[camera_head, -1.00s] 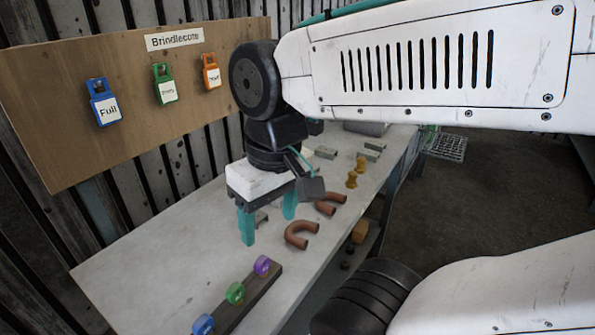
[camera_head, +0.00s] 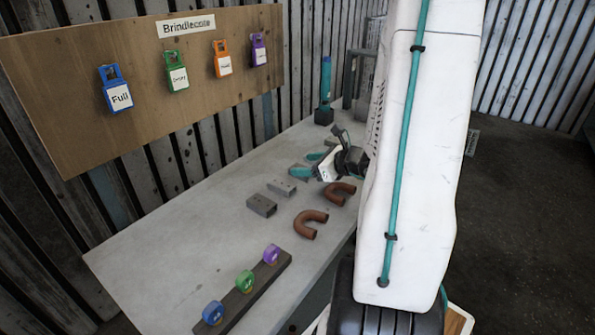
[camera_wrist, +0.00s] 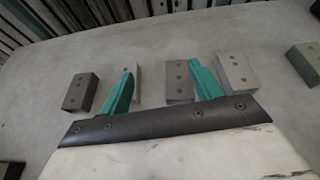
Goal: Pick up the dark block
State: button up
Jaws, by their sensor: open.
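The dark block (camera_wrist: 80,92) is a charcoal-grey block with holes in its top, lying on the bench at the left of the wrist view, outside my left finger. It appears to be the nearest block (camera_head: 262,205) in the head view's row. My gripper (camera_wrist: 160,69) is open, with teal fingers apart and empty. A lighter grey block (camera_wrist: 180,82) lies beyond and between the fingers; another (camera_wrist: 136,84) is partly hidden by the left finger. In the head view my gripper (camera_head: 308,165) is low over the far part of the row.
More grey blocks (camera_wrist: 238,72) lie to the right. Two copper U-bends (camera_head: 311,224) lie near the bench's right edge. A dark rail (camera_head: 244,296) with coloured rings is in front. A board (camera_head: 60,75) with tags stands behind. The bench's left part is clear.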

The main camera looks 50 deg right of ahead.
aim_at(296, 166)
jog(key=shift+s+d+f+m+h, duration=0.25)
jog(key=shift+d+f+m, duration=0.1)
jog(key=shift+d, duration=0.15)
jog(key=shift+s+d+f+m+h, duration=0.1)
jog(key=shift+d+f+m+h, duration=0.2)
jog(key=shift+d, duration=0.2)
jog(key=shift+d+f+m, duration=0.2)
jog(key=shift+d+m, duration=0.05)
jog(key=x, duration=0.7)
jog(key=shift+w+a, duration=0.1)
jog(key=shift+w, duration=0.15)
jog(key=c, duration=1.2)
